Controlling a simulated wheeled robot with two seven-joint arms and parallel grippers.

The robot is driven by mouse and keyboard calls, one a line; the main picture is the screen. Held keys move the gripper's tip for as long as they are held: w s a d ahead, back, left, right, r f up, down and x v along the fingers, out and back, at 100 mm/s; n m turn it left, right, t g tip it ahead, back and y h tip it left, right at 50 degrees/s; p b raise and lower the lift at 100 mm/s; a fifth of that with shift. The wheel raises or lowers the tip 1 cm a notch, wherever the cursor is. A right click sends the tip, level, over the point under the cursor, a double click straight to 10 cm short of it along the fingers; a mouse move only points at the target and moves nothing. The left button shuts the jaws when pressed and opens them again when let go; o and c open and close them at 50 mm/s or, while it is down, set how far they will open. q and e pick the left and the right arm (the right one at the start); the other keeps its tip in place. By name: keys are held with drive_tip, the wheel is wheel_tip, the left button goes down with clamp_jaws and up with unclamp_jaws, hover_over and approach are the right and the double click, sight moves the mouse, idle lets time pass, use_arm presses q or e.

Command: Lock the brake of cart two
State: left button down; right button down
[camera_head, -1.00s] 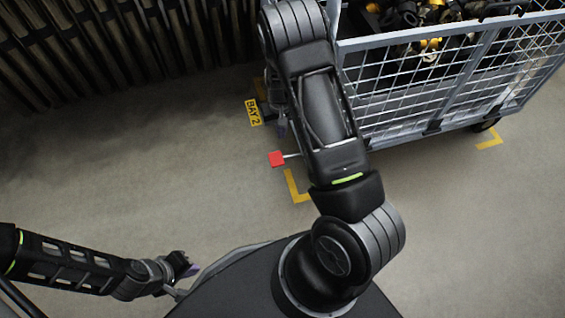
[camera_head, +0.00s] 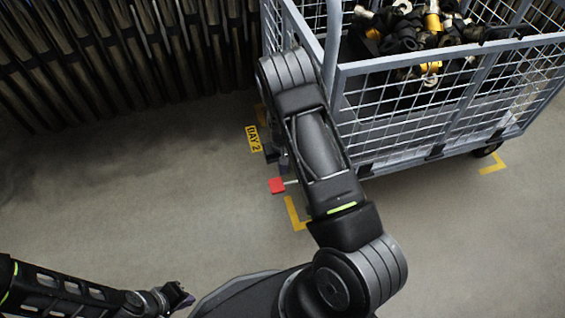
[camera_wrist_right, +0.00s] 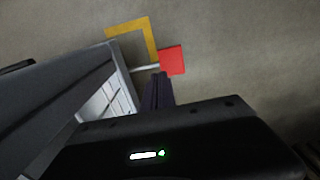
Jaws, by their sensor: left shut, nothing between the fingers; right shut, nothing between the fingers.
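Cart two is a grey mesh-sided cart (camera_head: 432,148) at the upper right of the head view, beside a yellow BAY 2 floor label (camera_head: 254,139). Its brake shows as a red square pedal (camera_head: 277,185) on a thin pale rod at the cart's near left corner. The pedal also shows in the right wrist view (camera_wrist_right: 172,61). My right gripper (camera_wrist_right: 158,78) is shut and empty, its fingertips close to the pedal and rod; I cannot tell if they touch. My arm mostly hides it in the head view. My left gripper (camera_head: 184,297) is shut and empty at the lower left, far from the cart.
The cart holds a pile of black and yellow fittings (camera_head: 405,30). Yellow corner marks (camera_head: 297,216) lie on the floor around it. A rack of dark upright tubes (camera_head: 120,60) lines the back. The floor (camera_head: 130,170) at left is clear.

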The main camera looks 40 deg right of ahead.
sight(280, 184)
wheel_tip(280, 184, down, 7)
drive_tip(key=shift+r+b, duration=0.15)
drive_tip(key=shift+b, duration=0.8)
drive_tip(key=shift+w+a+f+g+h+b, duration=0.1)
drive_tip(key=shift+a+f+g+h+b, duration=0.25)
drive_tip(key=shift+f+h+b, duration=0.4)
drive_tip(key=shift+a+f+g+h+b, duration=0.15)
drive_tip(key=shift+f+g+h+b, duration=0.1)
drive_tip(key=shift+f+h+b, duration=0.4)
drive_tip(key=shift+w+f+b, duration=0.1)
drive_tip(key=shift+f+b, duration=0.65)
drive_tip(key=shift+f, duration=0.4)
